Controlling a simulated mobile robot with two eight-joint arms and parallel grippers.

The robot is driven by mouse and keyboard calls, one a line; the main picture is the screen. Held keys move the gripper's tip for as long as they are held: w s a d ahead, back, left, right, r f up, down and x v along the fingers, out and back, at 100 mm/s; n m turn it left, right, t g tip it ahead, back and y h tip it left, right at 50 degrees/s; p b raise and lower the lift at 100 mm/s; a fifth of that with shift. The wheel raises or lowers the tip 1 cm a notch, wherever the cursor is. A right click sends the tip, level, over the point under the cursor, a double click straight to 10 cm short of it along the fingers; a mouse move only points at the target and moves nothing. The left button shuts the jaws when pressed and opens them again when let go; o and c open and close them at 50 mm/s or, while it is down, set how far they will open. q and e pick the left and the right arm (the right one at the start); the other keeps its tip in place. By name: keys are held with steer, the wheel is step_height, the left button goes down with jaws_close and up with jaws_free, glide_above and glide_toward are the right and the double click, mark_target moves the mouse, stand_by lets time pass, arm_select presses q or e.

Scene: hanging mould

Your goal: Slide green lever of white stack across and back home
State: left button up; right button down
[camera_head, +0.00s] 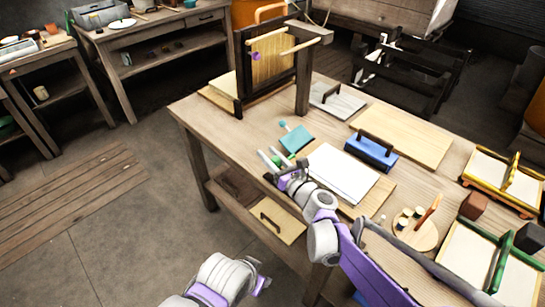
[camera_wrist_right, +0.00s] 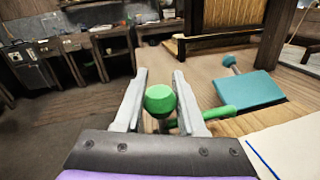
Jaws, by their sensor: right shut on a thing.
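The white stack (camera_head: 340,173) lies on a wooden board on the table; its corner shows at the right edge of the right wrist view (camera_wrist_right: 292,148). The green lever has a round green knob (camera_wrist_right: 160,101) and a green bar (camera_wrist_right: 219,113) beside the stack's board. My right gripper (camera_head: 276,158) is at the stack's left end, by the table's front edge. In the right wrist view my right gripper (camera_wrist_right: 161,95) is shut on the green lever's knob, one finger on each side. My left gripper (camera_head: 262,284) is low in front of the table; its fingers are too small to read.
A teal block with a handle (camera_head: 296,139) lies just beyond my right gripper. A blue handled block (camera_head: 371,152) and a pale board (camera_head: 402,136) lie behind the stack. A wooden frame (camera_head: 269,61) stands at the far left. A round board with small pots (camera_head: 415,233) is at right.

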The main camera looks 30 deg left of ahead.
steer(key=shift+a+r, duration=0.1)
steer(key=shift+a, duration=0.05)
steer(key=c, duration=0.9)
jaws_free()
steer(key=o, duration=0.4)
steer(key=shift+a, duration=0.2)
steer(key=shift+d, duration=0.1)
steer(key=v, duration=1.1)
